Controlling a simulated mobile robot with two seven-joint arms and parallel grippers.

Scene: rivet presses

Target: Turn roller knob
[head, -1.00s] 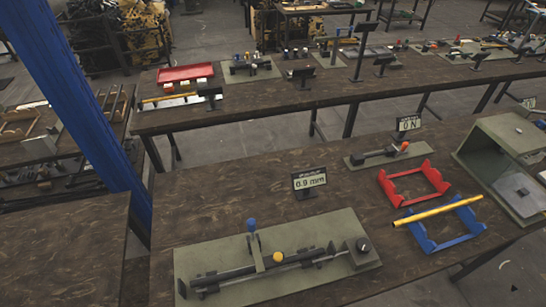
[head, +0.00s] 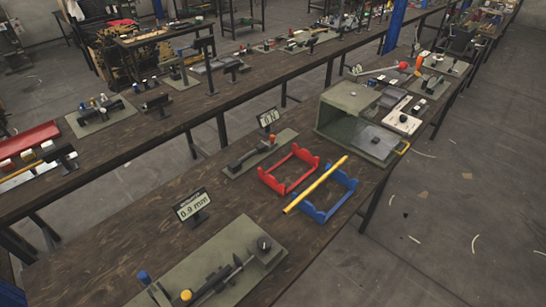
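A grey-green plate (head: 211,263) with a roller device lies at the near end of the wooden table, partly cut off by the bottom edge. On its right end a block carries a small black knob (head: 264,244) with a light mark on top. A yellow ball knob (head: 186,295) and a blue knob (head: 144,277) show on the device farther left. A display (head: 192,205) behind the plate reads 0.9 mm. Neither of my grippers is in view.
A red cradle (head: 289,171) and a blue cradle (head: 328,197) stand on the table; a yellow rod (head: 316,184) lies across the blue one. An open grey-green box (head: 357,121) stands behind them. Open floor lies to the right. A second long table (head: 150,134) runs behind.

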